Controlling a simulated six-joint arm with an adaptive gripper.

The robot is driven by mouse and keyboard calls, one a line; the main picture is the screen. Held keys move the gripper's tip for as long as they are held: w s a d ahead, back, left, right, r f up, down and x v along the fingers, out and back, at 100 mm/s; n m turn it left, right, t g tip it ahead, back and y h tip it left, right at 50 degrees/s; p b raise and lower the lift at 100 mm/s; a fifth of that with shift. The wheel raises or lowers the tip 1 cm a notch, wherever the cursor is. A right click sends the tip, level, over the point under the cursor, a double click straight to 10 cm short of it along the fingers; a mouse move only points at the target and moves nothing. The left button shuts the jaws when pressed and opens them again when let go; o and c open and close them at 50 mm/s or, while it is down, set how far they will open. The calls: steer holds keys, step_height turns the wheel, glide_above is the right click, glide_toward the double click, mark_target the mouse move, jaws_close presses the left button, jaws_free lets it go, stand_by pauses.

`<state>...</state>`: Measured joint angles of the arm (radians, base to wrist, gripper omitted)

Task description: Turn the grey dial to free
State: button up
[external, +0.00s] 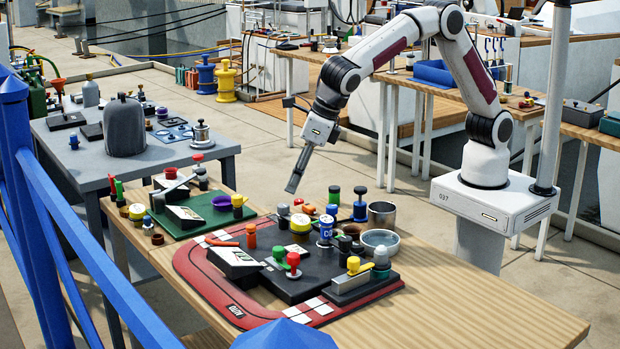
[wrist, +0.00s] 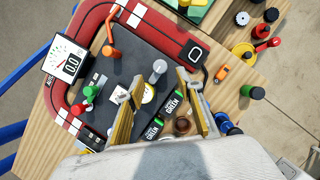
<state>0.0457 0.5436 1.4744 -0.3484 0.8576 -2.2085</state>
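A grey dial (wrist: 158,68) with a round cap stands on the dark panel (wrist: 130,60) in the wrist view, beside a yellow-rimmed white disc (wrist: 148,93). In the external view a small grey cap (external: 283,209), likely the same dial, shows behind the yellow disc (external: 300,223). My gripper (wrist: 160,76) is open and empty; in the wrist picture the dial appears between its fingertips. In the external view my gripper (external: 293,188) points down and hangs above the panel, apart from it. I cannot read the dial's setting or a "free" mark.
The table's front right is clear.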

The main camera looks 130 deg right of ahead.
mark_target(284, 205)
steer(key=shift+x, duration=3.35)
jaws_close()
